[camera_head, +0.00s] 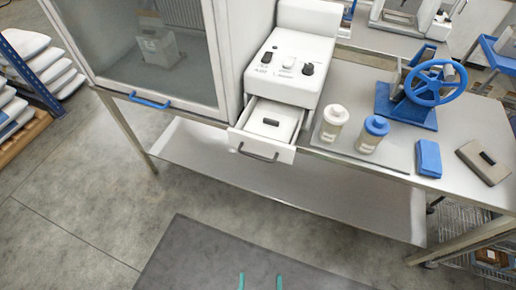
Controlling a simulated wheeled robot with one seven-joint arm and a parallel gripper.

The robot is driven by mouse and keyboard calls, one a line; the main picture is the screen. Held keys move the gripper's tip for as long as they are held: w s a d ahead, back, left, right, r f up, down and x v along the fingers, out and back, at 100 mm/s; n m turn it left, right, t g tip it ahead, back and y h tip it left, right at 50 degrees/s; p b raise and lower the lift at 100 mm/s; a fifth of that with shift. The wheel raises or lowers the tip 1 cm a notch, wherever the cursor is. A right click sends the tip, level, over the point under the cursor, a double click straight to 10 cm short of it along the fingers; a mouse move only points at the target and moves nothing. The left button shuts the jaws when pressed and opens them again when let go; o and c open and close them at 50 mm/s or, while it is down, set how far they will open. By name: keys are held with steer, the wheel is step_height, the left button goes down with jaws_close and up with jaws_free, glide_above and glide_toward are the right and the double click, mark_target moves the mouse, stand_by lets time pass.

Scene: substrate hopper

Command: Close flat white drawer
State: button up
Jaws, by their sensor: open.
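The flat white drawer (283,150) is pulled out from beneath a white control unit (291,68) on the metal bench. Its front has a dark bar handle (258,153). A pale item with a dark slot (271,122) shows inside the drawer. My gripper (260,282) shows only as two teal fingertips at the bottom edge of the picture. The fingertips are apart with nothing visible between them. They are well below the drawer in the picture, not touching it. The rest of my gripper is out of frame.
A glass-fronted cabinet (150,50) with a blue handle stands left of the drawer. The floor before the bench has a dark mat (200,262).

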steer(key=shift+w+a+f, duration=0.1)
steer(key=c, duration=0.5)
steer(key=w+a+f+n, duration=0.1)
steer(key=w+f+n, duration=0.1)
steer(key=n, duration=0.1)
steer(key=shift+a+y, duration=0.35)
steer(key=shift+y, duration=0.05)
steer(key=c, duration=1)
steer(key=w+a+f+n, duration=0.1)
steer(key=n, duration=0.1)
steer(key=w+a+f+n+g, duration=0.1)
steer(key=w+a+f+n, duration=0.1)
steer(key=n, duration=0.1)
steer(key=shift+w+n+y, duration=0.2)
steer(key=shift+n+y, duration=0.1)
steer(key=shift+y, duration=0.1)
jaws_close()
steer(key=n+t+h, duration=0.3)
steer(key=n+h, duration=0.4)
steer(key=n, duration=1.7)
glide_toward(235, 141)
steer(key=x, duration=0.6)
steer(key=shift+w+d+r, duration=0.1)
steer(key=shift+w, duration=0.1)
